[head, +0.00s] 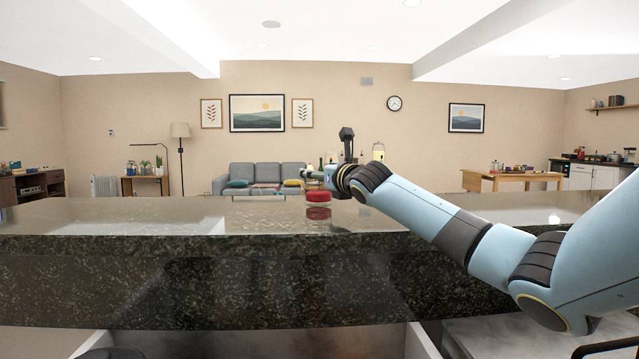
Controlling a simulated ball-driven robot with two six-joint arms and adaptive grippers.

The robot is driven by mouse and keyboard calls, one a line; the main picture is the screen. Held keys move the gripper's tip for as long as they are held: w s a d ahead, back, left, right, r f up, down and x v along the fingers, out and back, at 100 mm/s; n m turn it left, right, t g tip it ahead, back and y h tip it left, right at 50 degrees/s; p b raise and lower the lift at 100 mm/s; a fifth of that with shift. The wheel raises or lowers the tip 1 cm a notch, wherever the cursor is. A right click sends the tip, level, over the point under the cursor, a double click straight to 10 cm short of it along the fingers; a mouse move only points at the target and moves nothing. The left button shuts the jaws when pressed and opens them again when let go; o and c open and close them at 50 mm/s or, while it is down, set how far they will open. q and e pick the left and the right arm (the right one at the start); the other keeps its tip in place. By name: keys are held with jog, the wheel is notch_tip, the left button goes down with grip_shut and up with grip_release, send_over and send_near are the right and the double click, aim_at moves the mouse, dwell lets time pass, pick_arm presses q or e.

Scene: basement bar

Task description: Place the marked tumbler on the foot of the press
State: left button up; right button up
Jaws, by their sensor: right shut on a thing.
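My right gripper (322,175) is at the far side of the counter, at the end of my right arm, with its fingers pointing left. It is small and partly hidden by its own wrist. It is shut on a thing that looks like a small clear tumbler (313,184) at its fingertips. A red, round, low thing (318,195) shows directly below, at the counter top, with its reflection under it. I cannot tell whether the tumbler touches it. A dark upright shape (346,134) rises just behind the wrist; I cannot tell whether it is the press. My left gripper is not in view.
The dark, glossy stone counter (120,217) spans the view, and its left part is clear. Bottles (322,161) and a pale yellow lantern-like thing (378,152) show near the gripper. A grey sofa (262,176) and a wooden table (510,179) stand farther back.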

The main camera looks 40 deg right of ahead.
jog(key=shift+r, duration=0.15)
notch_tip(320, 180, up, 28)
jog(key=p, duration=0.3)
jog(key=shift+p, duration=0.35)
dwell(0.6)
